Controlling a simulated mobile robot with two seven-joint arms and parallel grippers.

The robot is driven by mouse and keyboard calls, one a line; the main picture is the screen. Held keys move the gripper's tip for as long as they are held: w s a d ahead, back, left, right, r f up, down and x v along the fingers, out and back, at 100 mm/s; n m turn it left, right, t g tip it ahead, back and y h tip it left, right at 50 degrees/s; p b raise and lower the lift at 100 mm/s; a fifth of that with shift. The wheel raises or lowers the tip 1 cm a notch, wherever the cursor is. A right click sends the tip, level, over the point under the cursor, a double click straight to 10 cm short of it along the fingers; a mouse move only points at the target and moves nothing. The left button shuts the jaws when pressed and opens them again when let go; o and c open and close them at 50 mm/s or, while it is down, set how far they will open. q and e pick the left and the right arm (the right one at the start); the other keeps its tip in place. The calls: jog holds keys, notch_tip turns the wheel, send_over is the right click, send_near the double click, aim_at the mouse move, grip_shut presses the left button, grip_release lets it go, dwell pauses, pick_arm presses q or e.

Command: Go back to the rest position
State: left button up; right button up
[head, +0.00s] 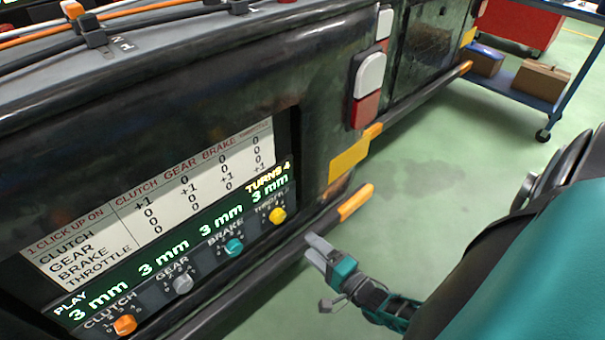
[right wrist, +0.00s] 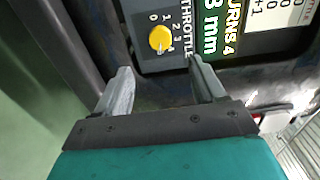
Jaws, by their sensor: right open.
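My right gripper (head: 314,250) is open and empty, low beside the rickshaw's dark side panel (head: 310,85), near its lower rail. In the right wrist view its two grey fingers (right wrist: 158,66) stand apart, with the yellow throttle knob (right wrist: 160,39) beyond them and no contact visible. In the head view the yellow throttle knob (head: 278,215), teal brake knob (head: 235,247), grey gear knob (head: 183,284) and orange clutch knob (head: 124,324) sit in a row. The green display (head: 170,258) above them reads 3 mm for each and TURNS 4. My left gripper is not in view.
A white chart (head: 155,205) is above the display. The lower rail (head: 250,285) with an orange end juts out close to my right gripper. A blue cart (head: 520,85) with boxes stands at the back right. Green floor (head: 430,170) between is clear.

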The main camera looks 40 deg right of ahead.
jog(key=shift+s, duration=0.35)
dwell(0.3)
jog(key=a+r+n+g, duration=0.4)
jog(key=a+n+g, duration=0.4)
jog(key=a+n, duration=0.2)
jog(key=s+r+n+g+h, duration=0.1)
jog(key=s+r+n+g, duration=0.5)
jog(key=s+r+n, duration=0.5)
jog(key=w+a+f+m+t+y, duration=0.1)
jog(key=w+a+f+t+y, duration=0.25)
jog(key=w+a+t, duration=0.3)
pick_arm(q)
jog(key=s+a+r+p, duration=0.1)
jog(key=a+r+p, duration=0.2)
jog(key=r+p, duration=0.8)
jog(key=p, duration=0.4)
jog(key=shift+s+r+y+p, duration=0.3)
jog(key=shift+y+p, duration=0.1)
pick_arm(e)
jog(key=d+r+h, duration=0.1)
jog(key=d+r, duration=0.2)
jog(key=r, duration=0.8)
jog(key=shift+s+h, duration=0.25)
jog(key=shift+h, duration=0.1)
